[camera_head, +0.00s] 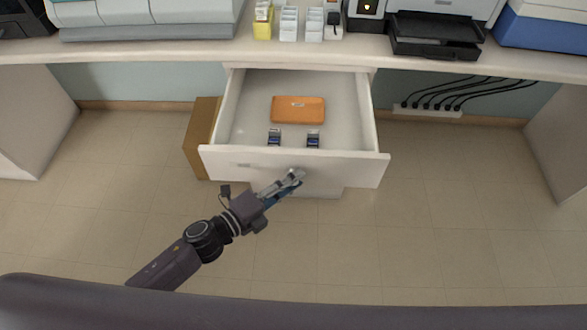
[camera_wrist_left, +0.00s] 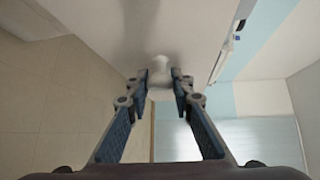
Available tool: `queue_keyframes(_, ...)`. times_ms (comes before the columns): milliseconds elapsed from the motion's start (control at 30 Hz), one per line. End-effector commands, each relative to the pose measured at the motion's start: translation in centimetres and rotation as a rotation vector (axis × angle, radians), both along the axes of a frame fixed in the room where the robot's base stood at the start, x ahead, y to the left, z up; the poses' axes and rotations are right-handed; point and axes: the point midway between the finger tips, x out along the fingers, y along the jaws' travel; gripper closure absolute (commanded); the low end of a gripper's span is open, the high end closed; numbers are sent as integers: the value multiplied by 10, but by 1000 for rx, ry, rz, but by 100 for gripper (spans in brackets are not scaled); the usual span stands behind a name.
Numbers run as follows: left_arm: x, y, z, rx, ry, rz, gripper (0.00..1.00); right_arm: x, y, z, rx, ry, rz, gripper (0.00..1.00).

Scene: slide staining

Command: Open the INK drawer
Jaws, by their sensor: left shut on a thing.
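The white drawer (camera_head: 355,168) is pulled well out from under the counter. Inside it lie an orange case (camera_head: 298,110) and two small dark-and-silver items, one of them a small block (camera_head: 274,138) and the other a like block (camera_head: 313,140). A small label shows on the front, too small to read. My left gripper (camera_head: 295,177) is at the middle of the drawer front, shut on the drawer's knob. In the left wrist view the pale knob (camera_wrist_left: 160,68) sits between the fingertips (camera_wrist_left: 160,90). My right gripper is not in view.
The counter (camera_head: 180,48) above holds a black tray device (camera_head: 435,35), a yellow holder (camera_head: 263,24) and white holders (camera_head: 289,24). A brown box (camera_head: 200,135) stands left of the drawer. Cables (camera_head: 470,92) hang at the right. The floor in front is clear.

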Motion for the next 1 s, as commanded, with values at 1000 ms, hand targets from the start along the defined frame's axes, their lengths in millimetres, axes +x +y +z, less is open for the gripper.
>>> queue_keyframes(1000, -30, 0, 1, -1, -2, 1, 61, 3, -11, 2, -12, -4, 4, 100)
